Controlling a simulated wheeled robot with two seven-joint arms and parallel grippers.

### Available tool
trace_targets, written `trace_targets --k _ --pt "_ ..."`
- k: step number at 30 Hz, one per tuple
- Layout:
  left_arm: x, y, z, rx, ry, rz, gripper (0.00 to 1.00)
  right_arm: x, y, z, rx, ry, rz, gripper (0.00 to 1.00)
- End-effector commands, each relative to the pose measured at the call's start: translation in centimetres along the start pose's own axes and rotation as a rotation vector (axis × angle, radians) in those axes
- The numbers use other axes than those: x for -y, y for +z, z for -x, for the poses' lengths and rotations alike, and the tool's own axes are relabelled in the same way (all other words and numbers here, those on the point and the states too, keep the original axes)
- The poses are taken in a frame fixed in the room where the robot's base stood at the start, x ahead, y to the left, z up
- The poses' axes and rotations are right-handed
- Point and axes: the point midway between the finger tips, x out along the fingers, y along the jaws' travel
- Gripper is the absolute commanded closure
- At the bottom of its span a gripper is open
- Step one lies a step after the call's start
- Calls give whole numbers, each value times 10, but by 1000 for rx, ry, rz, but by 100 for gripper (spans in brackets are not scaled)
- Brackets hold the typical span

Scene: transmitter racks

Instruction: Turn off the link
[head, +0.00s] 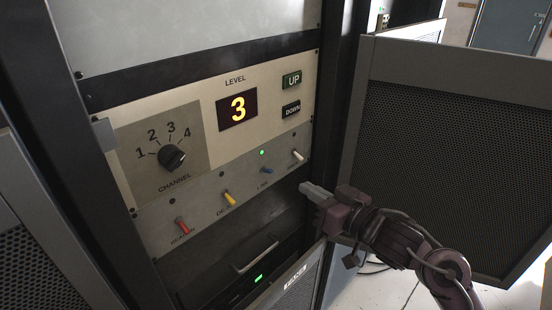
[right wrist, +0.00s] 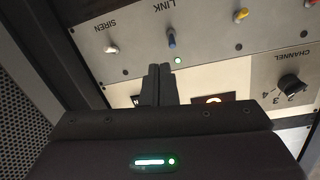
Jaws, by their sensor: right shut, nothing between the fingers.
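My right gripper (head: 304,187) is shut and empty, in front of the rack just below and right of the white siren toggle (head: 297,155). Its shut fingertips (right wrist: 160,68) appear close to the blue toggle in the wrist view; the exact gap cannot be told. My left gripper is not in view.
A yellow toggle (head: 229,198) and a red toggle (head: 182,226) stand left of the blue one. Above are the channel knob (head: 172,157), the level display (head: 238,108) showing 3, and UP (head: 291,79) and DOWN buttons. An open mesh door (head: 450,160) stands at right.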

Motion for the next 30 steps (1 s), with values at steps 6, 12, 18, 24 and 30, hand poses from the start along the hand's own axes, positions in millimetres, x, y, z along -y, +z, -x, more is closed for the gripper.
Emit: trace_targets --k 6,12,18,24,30 --pt "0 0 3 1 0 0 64 18 -20 5 -17 -32 18 100" --pt "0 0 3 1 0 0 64 17 -19 5 -17 -31 18 100" --pt "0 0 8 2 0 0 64 17 -21 -4 -19 -30 15 100" --pt "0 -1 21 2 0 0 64 19 -24 -38 -19 -31 13 100" --pt "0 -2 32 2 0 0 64 20 -24 -73 -17 -30 17 100"
